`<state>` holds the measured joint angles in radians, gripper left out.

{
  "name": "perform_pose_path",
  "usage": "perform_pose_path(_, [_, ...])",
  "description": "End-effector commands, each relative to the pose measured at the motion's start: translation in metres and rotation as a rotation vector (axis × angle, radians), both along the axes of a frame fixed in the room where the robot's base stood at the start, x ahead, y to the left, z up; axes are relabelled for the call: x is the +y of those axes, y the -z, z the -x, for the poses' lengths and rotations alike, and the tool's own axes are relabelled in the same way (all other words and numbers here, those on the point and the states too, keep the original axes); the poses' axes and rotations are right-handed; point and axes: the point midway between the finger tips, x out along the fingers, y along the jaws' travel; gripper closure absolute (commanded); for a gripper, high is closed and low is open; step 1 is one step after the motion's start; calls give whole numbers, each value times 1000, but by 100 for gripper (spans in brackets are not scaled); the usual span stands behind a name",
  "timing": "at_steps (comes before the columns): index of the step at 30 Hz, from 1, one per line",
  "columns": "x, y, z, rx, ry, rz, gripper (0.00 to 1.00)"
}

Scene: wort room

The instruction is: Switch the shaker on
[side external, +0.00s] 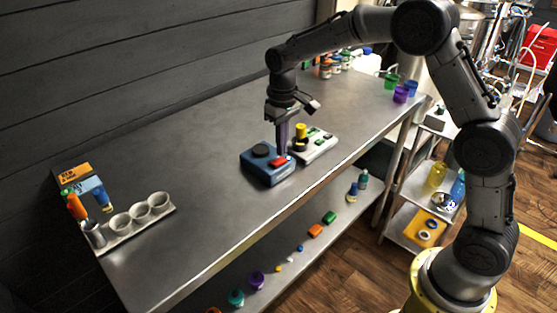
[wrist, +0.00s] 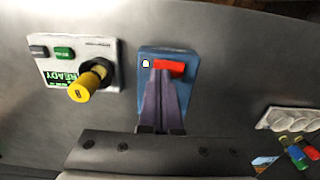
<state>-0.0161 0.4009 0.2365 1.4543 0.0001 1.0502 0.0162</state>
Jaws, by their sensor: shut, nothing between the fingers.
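The shaker is a blue box (side external: 262,172) with a round black top, standing on the steel bench. Its red switch (side external: 279,162) is on the top face at the side toward the gripper; the switch also shows in the wrist view (wrist: 172,66). My gripper (side external: 284,152) points down over the shaker, shut and empty. In the wrist view the closed fingertips (wrist: 160,70) overlap the left part of the red switch. I cannot tell whether they touch it. The fingers hide much of the box.
Close beside the shaker stands a pale panel (wrist: 70,50) with a yellow knob (side external: 300,130), dark and green buttons and a READY label. A rack with white cups (side external: 120,226) is at the bench's left end. Cups and bottles stand at the far end. The bench between is clear.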

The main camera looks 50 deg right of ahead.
Motion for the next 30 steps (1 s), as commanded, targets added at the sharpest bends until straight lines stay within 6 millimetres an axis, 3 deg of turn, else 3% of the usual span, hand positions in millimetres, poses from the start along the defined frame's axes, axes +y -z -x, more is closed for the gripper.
perform_pose_path(19, [0, -47, 0, -2, 0, 0, 100])
perform_pose_path(30, [0, -54, 0, 0, 0, 0, 100])
